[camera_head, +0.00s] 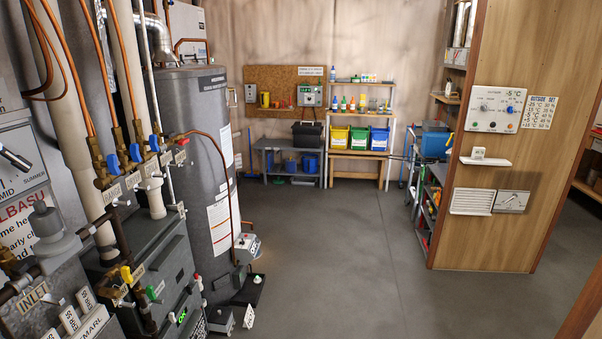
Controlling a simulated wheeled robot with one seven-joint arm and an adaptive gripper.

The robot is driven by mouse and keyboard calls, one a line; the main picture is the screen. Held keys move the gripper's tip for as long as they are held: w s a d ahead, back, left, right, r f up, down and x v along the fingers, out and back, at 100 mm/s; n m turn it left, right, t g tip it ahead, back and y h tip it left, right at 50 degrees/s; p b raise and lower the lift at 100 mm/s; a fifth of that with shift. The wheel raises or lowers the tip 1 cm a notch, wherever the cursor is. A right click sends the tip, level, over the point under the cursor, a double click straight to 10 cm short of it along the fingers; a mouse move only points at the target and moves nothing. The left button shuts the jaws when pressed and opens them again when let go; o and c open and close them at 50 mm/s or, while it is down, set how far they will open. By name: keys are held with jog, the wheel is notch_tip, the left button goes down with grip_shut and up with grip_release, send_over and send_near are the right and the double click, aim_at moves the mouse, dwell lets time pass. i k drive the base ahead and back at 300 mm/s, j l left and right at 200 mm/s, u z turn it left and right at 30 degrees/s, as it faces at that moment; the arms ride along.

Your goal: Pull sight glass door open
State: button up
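I cannot make out a sight glass door for certain in the head view. A tall grey cylindrical heater tank (207,118) with white labels stands left of centre. A small control box (246,246) sits low on its front right side. A dark grey-green furnace-like cabinet (160,262) stands in front of the tank at the lower left, with small lit green spots near its bottom. Whether either one carries the sight glass is too small to tell. My gripper is not in view.
Pipes and valves with blue handles (135,153) crowd the left side. Grey floor (345,255) lies open in the middle. A wooden partition (525,145) with a control panel (495,108) stands at the right. Shelves with coloured bins (359,138) line the back wall.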

aim_at(243, 273)
jog(key=i, duration=2.1)
jog(key=i+l+u, duration=0.15)
jog(key=i+u, duration=0.3)
jog(key=i, duration=0.15)
jog(key=i+l+u, duration=0.4)
jog(key=i, duration=0.2)
jog(key=i+l+u, duration=0.9)
jog(key=l, duration=0.3)
jog(key=i, duration=0.1)
